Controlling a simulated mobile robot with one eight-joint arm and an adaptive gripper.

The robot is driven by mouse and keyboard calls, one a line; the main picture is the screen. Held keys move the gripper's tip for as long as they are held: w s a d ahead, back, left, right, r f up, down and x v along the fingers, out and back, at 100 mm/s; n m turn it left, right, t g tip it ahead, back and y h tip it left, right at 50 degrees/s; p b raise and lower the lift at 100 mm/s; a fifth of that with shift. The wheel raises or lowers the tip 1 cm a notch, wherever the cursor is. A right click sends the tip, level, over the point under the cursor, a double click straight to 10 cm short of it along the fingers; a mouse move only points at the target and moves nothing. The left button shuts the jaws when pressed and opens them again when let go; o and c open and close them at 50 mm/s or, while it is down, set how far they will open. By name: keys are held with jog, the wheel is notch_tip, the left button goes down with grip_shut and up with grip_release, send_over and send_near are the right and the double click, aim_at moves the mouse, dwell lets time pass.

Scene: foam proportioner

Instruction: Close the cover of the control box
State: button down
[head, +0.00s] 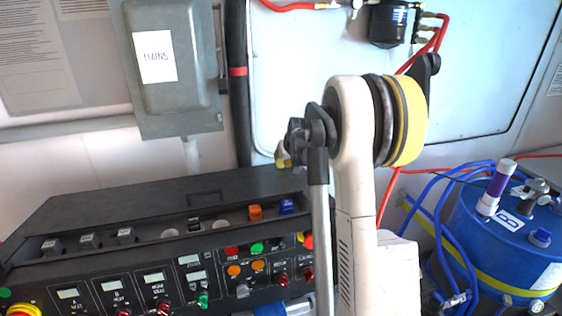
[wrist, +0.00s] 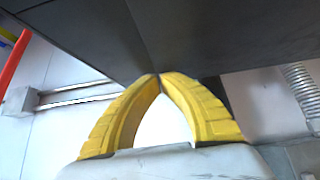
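The grey control box (head: 172,98) labelled "MAINS" hangs on the wall at upper left in the head view. Its front faces me, and I cannot tell whether its cover is fully shut. Below it is a black control console (head: 140,262) with a long dark top panel (head: 190,198) behind a row of switches. In the wrist view my gripper's yellow fingers (wrist: 159,76) meet at their tips, with nothing seen between them. A dark grey panel (wrist: 215,35) spans the top of that view, close to the tips; contact is unclear. My gripper does not show in the head view.
A blue tank (head: 490,248) with blue hoses stands at right. A black pipe (head: 239,110) runs down the wall beside the grey box. A red hose (wrist: 14,62) is at left and a coiled conduit (wrist: 303,88) at right in the wrist view.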

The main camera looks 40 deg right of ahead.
aim_at(293, 177)
jog(key=s+a, duration=0.1)
jog(key=s, duration=0.2)
jog(key=s+a+r, duration=0.1)
jog(key=s, duration=0.2)
jog(key=s+a, duration=0.2)
jog(key=s, duration=0.1)
jog(key=shift+s+r, duration=0.35)
jog(key=shift+r, duration=0.1)
jog(key=v, duration=1.2)
jog(key=shift+w, duration=0.1)
jog(key=s+a+n, duration=0.1)
jog(key=s+a, duration=0.2)
jog(key=a, duration=0.5)
jog(key=s+a+f+n+y, duration=0.1)
jog(key=s+a, duration=0.2)
jog(key=a, duration=0.5)
jog(key=s+a+f+n+y, duration=0.1)
jog(key=s+a, duration=0.2)
jog(key=a, duration=0.6)
jog(key=shift+a+f, duration=0.1)
jog(key=shift+f, duration=0.05)
jog(key=s+a+f+n+y, duration=0.1)
jog(key=s+a+f, duration=0.3)
jog(key=s+a, duration=0.2)
notch_tip(293, 177, down, 21)
jog(key=b, duration=2.1)
jog(key=shift+a+b, duration=0.2)
jog(key=shift+b, duration=0.1)
jog(key=shift+f, duration=0.1)
